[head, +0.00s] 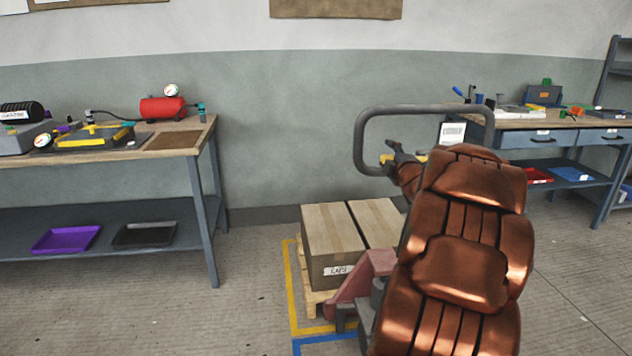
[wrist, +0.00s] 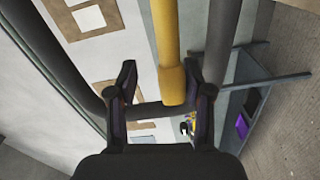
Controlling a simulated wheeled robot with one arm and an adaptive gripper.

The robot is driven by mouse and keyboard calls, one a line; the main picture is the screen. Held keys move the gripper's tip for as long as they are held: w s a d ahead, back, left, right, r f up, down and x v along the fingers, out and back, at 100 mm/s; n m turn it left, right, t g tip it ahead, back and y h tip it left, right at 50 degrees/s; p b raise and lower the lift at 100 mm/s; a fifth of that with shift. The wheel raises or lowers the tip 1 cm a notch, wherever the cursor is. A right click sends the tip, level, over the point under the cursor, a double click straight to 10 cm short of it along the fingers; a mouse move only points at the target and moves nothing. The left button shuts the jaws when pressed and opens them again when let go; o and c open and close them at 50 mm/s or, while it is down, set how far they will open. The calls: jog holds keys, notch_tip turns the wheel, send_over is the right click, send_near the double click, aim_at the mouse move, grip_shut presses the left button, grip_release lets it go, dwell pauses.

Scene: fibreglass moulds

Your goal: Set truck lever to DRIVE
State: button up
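The truck's grey handle loop (head: 425,110) stands at the middle right of the head view, partly hidden by my arm. Its thick grey tubes pass on both sides of the wrist view (wrist: 222,45). A yellow lever (wrist: 168,45) with a thicker yellow end runs down from the top of the wrist view. My gripper (wrist: 161,76) is open, and the lever's end appears between its fingers, closer to the right finger. I cannot tell whether they touch. In the head view my gripper (head: 394,152) is inside the loop, with a bit of yellow beside it. The lever's marked positions are not readable.
The truck's reddish body (head: 362,283) is beside a wooden pallet (head: 314,304) carrying cardboard boxes (head: 333,240). A workbench (head: 100,154) stands at left and another bench (head: 542,124) at right. Floor between the left bench and the pallet is clear.

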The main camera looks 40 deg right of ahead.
jog(key=shift+s+d+r+m+p, duration=0.1)
jog(key=shift+r+m+p, duration=0.5)
jog(key=shift+p, duration=0.55)
jog(key=shift+s+d+r+m+p, duration=0.1)
jog(key=shift+r+m+p, duration=0.3)
jog(key=shift+r+p, duration=0.55)
jog(key=p, duration=0.2)
jog(key=r+m+p, duration=0.1)
jog(key=p, duration=0.2)
jog(key=shift+s+d+m, duration=0.15)
jog(key=shift+d+m, duration=0.15)
jog(key=b+v, duration=0.1)
jog(key=v, duration=0.6)
jog(key=w+a+f+m+g+y+p, duration=0.1)
jog(key=w+a+g+y+p, duration=0.15)
jog(key=a, duration=0.45)
jog(key=w+a+f+m+g+y+p, duration=0.1)
jog(key=w+a+g+p, duration=0.15)
jog(key=a, duration=0.45)
jog(key=s+a+f+m+g+y+p, duration=0.1)
jog(key=s+a+m+g+y+p, duration=0.1)
jog(key=a, duration=1.2)
jog(key=shift+s+g+y+p, duration=0.25)
jog(key=shift+g+y+p, duration=0.1)
jog(key=shift+g+p, duration=0.5)
jog(key=shift+a+f, duration=0.1)
jog(key=shift+a, duration=0.05)
